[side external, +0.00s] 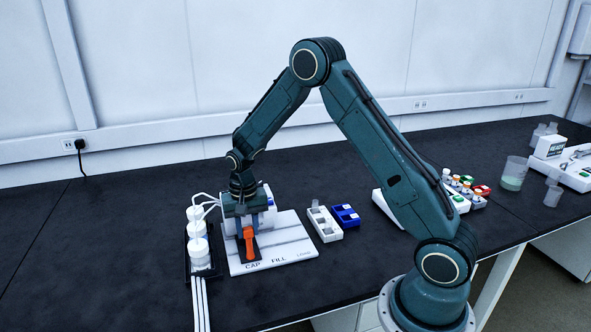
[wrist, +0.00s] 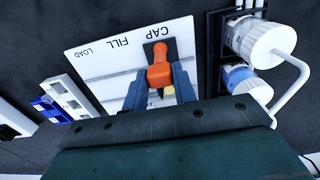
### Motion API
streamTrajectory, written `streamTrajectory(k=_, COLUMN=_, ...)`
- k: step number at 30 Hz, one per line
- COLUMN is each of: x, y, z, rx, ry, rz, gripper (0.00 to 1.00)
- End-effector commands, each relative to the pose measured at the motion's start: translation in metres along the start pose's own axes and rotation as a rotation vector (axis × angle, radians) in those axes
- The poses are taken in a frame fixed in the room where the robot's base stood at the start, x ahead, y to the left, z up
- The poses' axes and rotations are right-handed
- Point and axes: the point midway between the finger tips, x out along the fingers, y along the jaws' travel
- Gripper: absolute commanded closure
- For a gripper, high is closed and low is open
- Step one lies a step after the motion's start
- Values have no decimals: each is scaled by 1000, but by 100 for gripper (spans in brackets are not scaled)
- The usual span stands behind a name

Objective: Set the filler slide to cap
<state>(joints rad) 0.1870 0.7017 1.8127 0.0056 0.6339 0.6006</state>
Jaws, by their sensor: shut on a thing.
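The filler is a white machine on a white base plate (side external: 290,250) with the printed words CAP, FILL and LOAD along its front edge; the plate also shows in the wrist view (wrist: 95,55). The slide has an orange handle (side external: 249,243) on a dark block, and it stands at the CAP end of the plate; the handle also shows in the wrist view (wrist: 159,70). My gripper (wrist: 160,88) is shut on the orange handle, with one finger on each side. A small yellow piece (wrist: 169,91) shows between the fingers. My gripper hides much of the machine behind the slide.
White bottles with tubes (side external: 198,238) stand in a black rack just left of the plate. A white tray (side external: 324,224) and a blue tray (side external: 345,215) lie to its right. Further right are racks of vials, a beaker (side external: 514,174) and a labelled white device (side external: 565,165). The left bench is clear.

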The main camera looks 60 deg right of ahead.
Motion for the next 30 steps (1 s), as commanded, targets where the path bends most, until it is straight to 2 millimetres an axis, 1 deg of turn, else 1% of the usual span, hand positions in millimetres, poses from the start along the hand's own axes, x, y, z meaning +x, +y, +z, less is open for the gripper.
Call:
streamTrajectory(k=1, x=-2, y=-7, z=-1, rx=-9, ry=8, rz=-15, gripper=69)
streamTrajectory(k=3, x=-2, y=-7, z=-1, rx=-10, ry=8, rz=-16, gripper=55)
streamTrajectory(k=4, x=-2, y=-7, z=-1, rx=-9, ry=8, rz=-15, gripper=51)
streamTrajectory(k=14, x=-2, y=-4, z=0, rx=-6, ry=4, rz=-10, gripper=51)
streamTrajectory(k=19, x=-8, y=-4, z=0, rx=-6, ry=4, rz=-9, gripper=51)
streamTrajectory(k=23, x=-20, y=-4, z=-1, rx=-6, ry=6, rz=-10, gripper=51)
streamTrajectory(k=26, x=-34, y=-4, z=-1, rx=-6, ry=8, rz=-11, gripper=51)
streamTrajectory(k=30, x=-56, y=-4, z=-1, rx=-6, ry=8, rz=-12, gripper=51)
